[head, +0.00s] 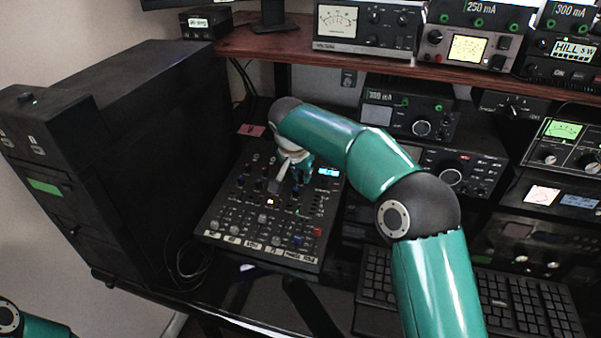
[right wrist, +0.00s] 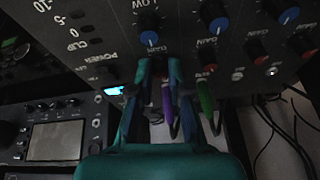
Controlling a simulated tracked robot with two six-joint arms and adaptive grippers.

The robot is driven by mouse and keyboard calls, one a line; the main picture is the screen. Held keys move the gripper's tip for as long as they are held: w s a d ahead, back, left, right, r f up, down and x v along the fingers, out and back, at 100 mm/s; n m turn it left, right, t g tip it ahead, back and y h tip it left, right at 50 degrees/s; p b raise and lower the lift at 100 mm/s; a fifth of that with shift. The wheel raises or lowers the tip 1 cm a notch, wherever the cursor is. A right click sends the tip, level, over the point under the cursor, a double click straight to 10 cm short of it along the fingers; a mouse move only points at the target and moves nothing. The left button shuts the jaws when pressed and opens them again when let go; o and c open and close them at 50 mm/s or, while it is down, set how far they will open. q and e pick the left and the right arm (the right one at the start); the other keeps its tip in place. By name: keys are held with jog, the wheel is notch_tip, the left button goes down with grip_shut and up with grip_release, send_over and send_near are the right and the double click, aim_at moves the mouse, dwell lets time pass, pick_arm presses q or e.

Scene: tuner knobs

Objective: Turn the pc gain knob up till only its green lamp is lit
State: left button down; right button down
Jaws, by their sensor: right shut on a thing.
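The mixer panel (head: 222,212) lies on the desk in the head view, with rows of small knobs and a strip of white labels along its near edge. My right gripper (head: 287,180) reaches down onto its upper middle part. In the right wrist view the gripper's fingers (right wrist: 160,72) are shut on a small knob beside a GAIN label, below a blue knob (right wrist: 149,38). The fingers hide most of the held knob, and I cannot read which channel it is. My left gripper is out of view.
A blue display (head: 327,172) glows at the panel's upper right. Other knobs (right wrist: 208,71) stand close beside the fingers, with purple and green cables (right wrist: 206,98) nearby. A large black case (head: 120,150) stands left, and a keyboard (head: 500,300) lies right.

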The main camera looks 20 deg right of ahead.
jog(key=shift+a+r+m, duration=0.1)
jog(key=shift+a+m, duration=0.15)
jog(key=shift+m, duration=0.05)
jog(key=c, duration=1.2)
grip_release()
jog(key=shift+w, duration=0.1)
jog(key=shift+o, duration=0.2)
jog(key=shift+d, duration=0.1)
jog(key=v, duration=1.2)
